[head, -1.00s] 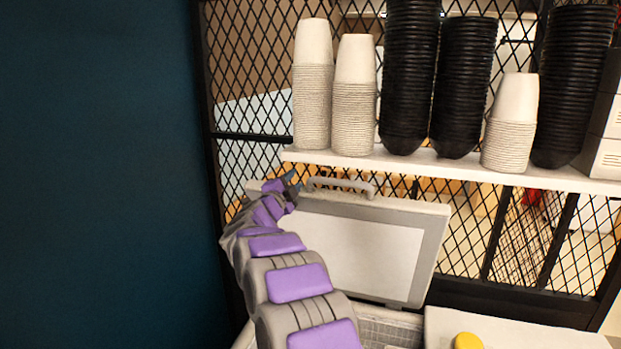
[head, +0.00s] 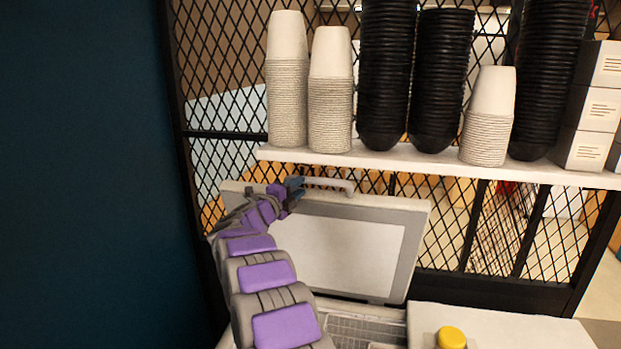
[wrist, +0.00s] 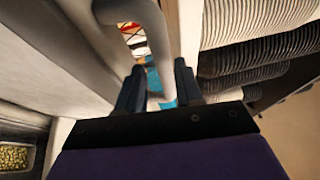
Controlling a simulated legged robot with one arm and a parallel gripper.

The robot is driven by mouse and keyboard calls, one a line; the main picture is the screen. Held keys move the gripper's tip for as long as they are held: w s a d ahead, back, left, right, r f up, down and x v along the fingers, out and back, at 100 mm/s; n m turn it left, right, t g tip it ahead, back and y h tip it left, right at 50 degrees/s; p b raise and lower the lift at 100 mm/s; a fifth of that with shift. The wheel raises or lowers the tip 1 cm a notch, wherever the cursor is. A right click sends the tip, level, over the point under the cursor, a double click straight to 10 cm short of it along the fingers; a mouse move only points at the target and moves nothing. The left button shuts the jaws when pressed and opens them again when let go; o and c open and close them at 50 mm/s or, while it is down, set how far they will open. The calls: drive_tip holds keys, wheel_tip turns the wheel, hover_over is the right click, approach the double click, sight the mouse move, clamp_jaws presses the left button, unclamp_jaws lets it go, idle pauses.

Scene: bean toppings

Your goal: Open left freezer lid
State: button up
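The left freezer lid (head: 408,235), a pale panel with a grey frame, stands raised and nearly upright in front of the mesh. Its curved grey handle (head: 335,184) is on the top edge. My gripper (head: 296,187) is at the left end of the handle, seen past my purple and grey arm. In the wrist view the dark fingers (wrist: 158,85) are apart, with the handle (wrist: 145,20) close by and reaching toward the gap between them. I cannot tell whether they touch it. The freezer opening (head: 365,332) shows below the lid, partly hidden by my arm.
A white shelf (head: 400,162) with stacked white cups (head: 287,100) and black bowls (head: 440,80) is just above the lid. A closed white lid (head: 500,328) lies to the right, with a yellow-topped item (head: 452,337) in front. A dark wall (head: 80,170) fills the left.

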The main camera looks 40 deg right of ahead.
sight(308, 181)
drive_tip(key=x, duration=0.5)
drive_tip(key=shift+s+d, duration=0.1)
drive_tip(key=shift+s, duration=0.05)
drive_tip(key=shift+p+x, duration=0.5)
drive_tip(key=shift+x, duration=0.7)
clamp_jaws()
drive_tip(key=shift+f, duration=0.1)
